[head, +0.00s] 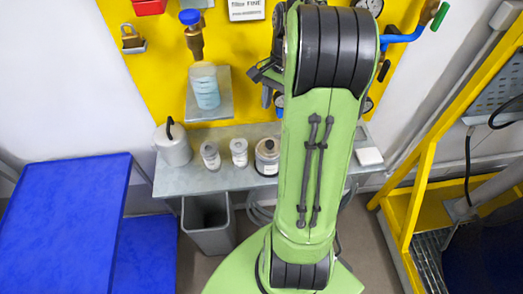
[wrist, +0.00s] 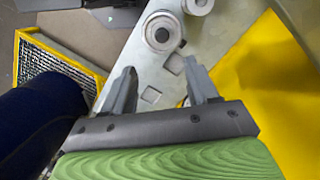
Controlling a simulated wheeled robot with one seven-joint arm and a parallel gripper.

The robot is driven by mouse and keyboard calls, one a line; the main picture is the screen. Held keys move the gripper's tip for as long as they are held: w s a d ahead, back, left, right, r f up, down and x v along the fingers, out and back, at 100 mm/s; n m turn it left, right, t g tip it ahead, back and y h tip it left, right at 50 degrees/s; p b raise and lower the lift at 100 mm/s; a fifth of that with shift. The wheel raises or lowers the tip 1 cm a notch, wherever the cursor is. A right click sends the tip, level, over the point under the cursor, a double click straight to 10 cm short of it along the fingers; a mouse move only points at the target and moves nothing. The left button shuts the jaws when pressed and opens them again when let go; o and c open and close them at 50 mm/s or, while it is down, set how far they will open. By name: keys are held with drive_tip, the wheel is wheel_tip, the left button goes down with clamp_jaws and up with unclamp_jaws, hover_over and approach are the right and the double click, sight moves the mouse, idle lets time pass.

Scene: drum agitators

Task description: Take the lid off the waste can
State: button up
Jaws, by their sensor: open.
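A pale can (head: 172,147) with a black upright handle on top stands at the left end of the grey shelf (head: 190,184) in the head view. A grey bin (head: 207,228) below the shelf shows an open top. I cannot tell for certain which of them is the waste can. In the wrist view my gripper (wrist: 160,67) is open and empty, its two fingers apart over the shelf. A round container (wrist: 162,34) with a dark centre stands just beyond the fingertips. In the head view my arm hides the gripper.
Several jars (head: 239,152) stand along the shelf. A yellow wall panel (head: 150,74) carries a padlock, valves and a bottle of blue liquid (head: 205,90). A blue table (head: 65,225) stands left. A yellow frame (head: 420,185) stands right. Floor shows between.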

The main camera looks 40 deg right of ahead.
drive_tip(key=b, duration=0.1)
hover_over(270, 143)
drive_tip(key=d, duration=0.1)
drive_tip(key=f, duration=0.6)
drive_tip(key=shift+w+f, duration=0.2)
drive_tip(key=shift+f, duration=0.1)
drive_tip(key=f, duration=0.2)
drive_tip(key=f+b, duration=0.1)
drive_tip(key=f, duration=0.3)
drive_tip(key=shift+s+a, duration=0.1)
drive_tip(key=shift+a, duration=0.3)
drive_tip(key=shift+c, duration=0.3)
clamp_jaws()
drive_tip(key=shift+r, duration=0.15)
wheel_tip(270, 143, up, 10)
drive_tip(key=p, duration=0.1)
drive_tip(key=shift+p, duration=0.4)
